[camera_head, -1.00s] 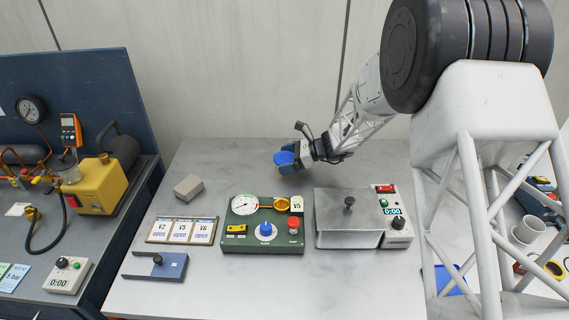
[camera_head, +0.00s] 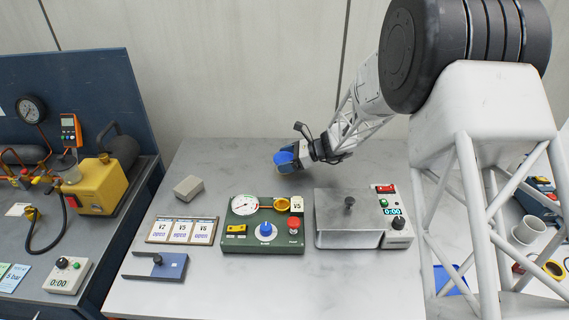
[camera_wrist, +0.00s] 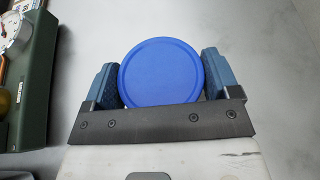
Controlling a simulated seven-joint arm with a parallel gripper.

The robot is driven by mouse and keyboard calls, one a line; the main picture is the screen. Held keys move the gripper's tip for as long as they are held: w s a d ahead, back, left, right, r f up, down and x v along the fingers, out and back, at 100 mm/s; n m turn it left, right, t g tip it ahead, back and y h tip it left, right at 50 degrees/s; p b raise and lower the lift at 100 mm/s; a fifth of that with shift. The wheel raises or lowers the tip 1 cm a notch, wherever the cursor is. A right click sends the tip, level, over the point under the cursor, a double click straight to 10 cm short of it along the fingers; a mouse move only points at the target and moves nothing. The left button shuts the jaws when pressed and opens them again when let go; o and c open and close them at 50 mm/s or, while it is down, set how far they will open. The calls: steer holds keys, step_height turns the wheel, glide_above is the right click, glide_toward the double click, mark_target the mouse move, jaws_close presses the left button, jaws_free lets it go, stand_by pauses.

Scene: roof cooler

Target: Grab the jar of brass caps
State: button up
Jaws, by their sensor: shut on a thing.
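The jar with a round blue lid (camera_wrist: 160,70) is between the two blue finger pads of my gripper (camera_wrist: 162,82) in the wrist view. My gripper is shut on it, with a pad against each side. In the head view the blue lid (camera_head: 284,158) shows at the end of my gripper (camera_head: 290,157), over the back part of the grey table. A little yellow shows under the lid. The rest of the jar is hidden by the lid and fingers, and I cannot tell whether it touches the table.
A green panel (camera_head: 234,243) with a gauge and knobs stands in front of my gripper. A grey metal box (camera_head: 335,215) with a timer is to the right. A small grey block (camera_head: 188,188) and a tag board (camera_head: 181,231) are left. The table's back area is clear.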

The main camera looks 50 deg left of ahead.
mark_target(285, 157)
steer(key=shift+r, duration=0.15)
steer(key=shift+r, duration=4.9)
